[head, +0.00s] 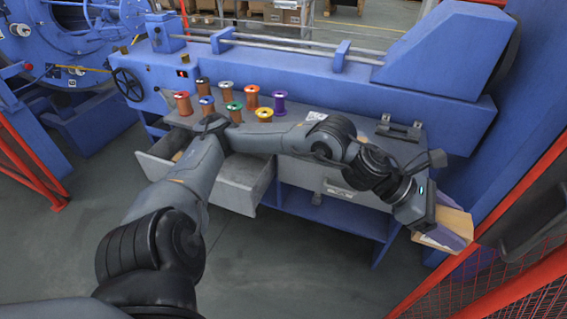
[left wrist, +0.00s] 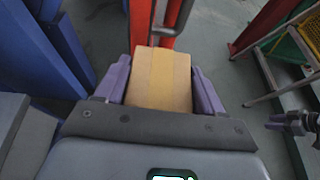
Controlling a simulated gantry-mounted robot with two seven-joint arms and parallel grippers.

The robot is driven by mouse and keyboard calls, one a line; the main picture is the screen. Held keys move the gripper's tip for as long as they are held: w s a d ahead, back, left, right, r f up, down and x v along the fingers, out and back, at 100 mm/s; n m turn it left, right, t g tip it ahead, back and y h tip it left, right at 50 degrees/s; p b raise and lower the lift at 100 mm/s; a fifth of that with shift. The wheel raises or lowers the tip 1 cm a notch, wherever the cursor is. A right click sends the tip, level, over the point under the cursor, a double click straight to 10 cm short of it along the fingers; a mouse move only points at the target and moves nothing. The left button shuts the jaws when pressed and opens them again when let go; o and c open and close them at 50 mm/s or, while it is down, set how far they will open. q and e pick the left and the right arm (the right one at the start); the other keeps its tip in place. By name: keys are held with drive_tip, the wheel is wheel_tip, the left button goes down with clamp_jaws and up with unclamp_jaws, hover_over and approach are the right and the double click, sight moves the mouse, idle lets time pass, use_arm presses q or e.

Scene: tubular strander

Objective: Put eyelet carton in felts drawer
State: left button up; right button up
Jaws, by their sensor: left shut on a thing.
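My left gripper (head: 446,232) is shut on the eyelet carton (head: 455,222), a plain tan box, at the right, beyond the bench's right end. In the left wrist view the carton (left wrist: 160,80) sits between the two purple fingers, held clear of the floor. A grey drawer (head: 236,190) stands pulled out under the left part of the bench. My left arm crosses over it and hides its middle; a bit of tan shows inside. I cannot read which drawer is for felts. What seems to be my right gripper (left wrist: 285,125) shows small at the right edge of the left wrist view.
Several coloured spools (head: 236,112) stand on the grey bench top (head: 330,130). A closed drawer front (head: 340,190) is right of the open one. Blue machine parts rise behind and right. Red mesh fencing (head: 490,290) stands at the lower right. The floor before the bench is clear.

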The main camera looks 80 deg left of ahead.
use_arm(q)
drive_tip(key=s+d+r, duration=0.1)
drive_tip(key=d+r, duration=0.2)
drive_tip(key=d, duration=1)
drive_tip(key=s+d+r, duration=0.1)
drive_tip(key=d+r, duration=0.2)
drive_tip(key=d, duration=1)
drive_tip(key=s+d+r+m+h, duration=0.1)
drive_tip(key=d+r, duration=0.2)
drive_tip(key=d, duration=1.1)
drive_tip(key=shift+s+r+g, duration=0.2)
drive_tip(key=shift+s+g, duration=0.05)
drive_tip(key=shift+g, duration=0.05)
